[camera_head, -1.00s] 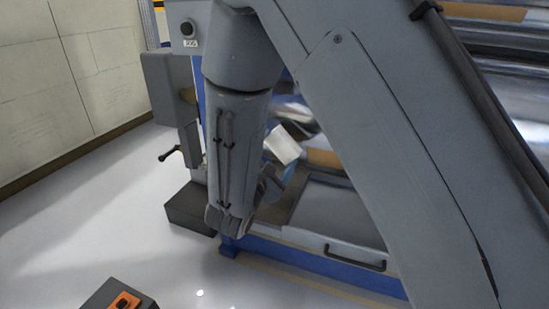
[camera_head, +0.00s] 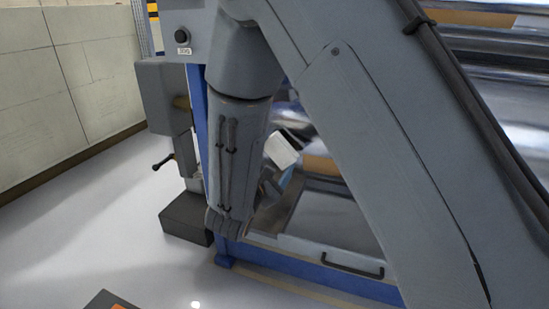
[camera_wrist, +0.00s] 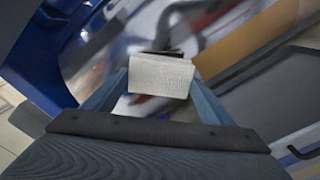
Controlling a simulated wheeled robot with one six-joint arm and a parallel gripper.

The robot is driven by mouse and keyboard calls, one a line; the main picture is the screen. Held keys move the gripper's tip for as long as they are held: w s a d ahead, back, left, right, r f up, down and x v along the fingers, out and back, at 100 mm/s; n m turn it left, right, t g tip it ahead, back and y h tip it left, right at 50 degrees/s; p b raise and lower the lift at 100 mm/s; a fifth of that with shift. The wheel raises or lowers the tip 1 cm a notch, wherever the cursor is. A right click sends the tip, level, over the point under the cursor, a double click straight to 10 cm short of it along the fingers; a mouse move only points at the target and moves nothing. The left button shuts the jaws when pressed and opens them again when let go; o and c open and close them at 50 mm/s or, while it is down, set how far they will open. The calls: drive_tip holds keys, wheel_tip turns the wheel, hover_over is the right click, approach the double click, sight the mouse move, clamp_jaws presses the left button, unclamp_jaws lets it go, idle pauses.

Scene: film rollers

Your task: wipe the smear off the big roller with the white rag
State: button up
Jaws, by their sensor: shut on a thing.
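The white rag (camera_wrist: 160,77) is between the tips of my gripper (camera_wrist: 158,92) in the wrist view, and the gripper is shut on it. In the head view the rag (camera_head: 281,150) shows as a white block beside my forearm, with much of my gripper (camera_head: 274,182) hidden behind the arm. A shiny metal roller (camera_wrist: 115,40) lies beyond the rag in the wrist view. I cannot tell whether the rag touches it. Shiny rollers (camera_head: 490,95) also show at the right in the head view, partly behind my arm. I cannot make out the smear.
A blue machine frame (camera_head: 300,270) and a grey panel with a black handle (camera_head: 352,267) lie below the rag. A grey box with a crank (camera_head: 166,100) stands at the left. The pale floor (camera_head: 90,220) at the left is open.

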sight(290, 156)
drive_tip(key=shift+b+x, duration=0.35)
drive_tip(key=shift+x, duration=0.85)
drive_tip(key=shift+d, duration=0.1)
drive_tip(key=shift+s+d, duration=0.35)
drive_tip(key=shift+d, duration=0.5)
drive_tip(key=shift+s+d, duration=0.4)
drive_tip(key=shift+d, duration=0.45)
drive_tip(key=shift+w+d, duration=0.1)
drive_tip(key=shift+w+a+r+b, duration=0.1)
drive_tip(key=shift+w+a+b, duration=0.25)
drive_tip(key=shift+a, duration=0.6)
drive_tip(key=shift+w+a+b, duration=0.15)
drive_tip(key=shift+w+a, duration=0.35)
drive_tip(key=shift+a, duration=0.45)
drive_tip(key=shift+c, duration=0.4)
drive_tip(key=shift+p+v, duration=0.5)
drive_tip(key=shift+v, duration=2.55)
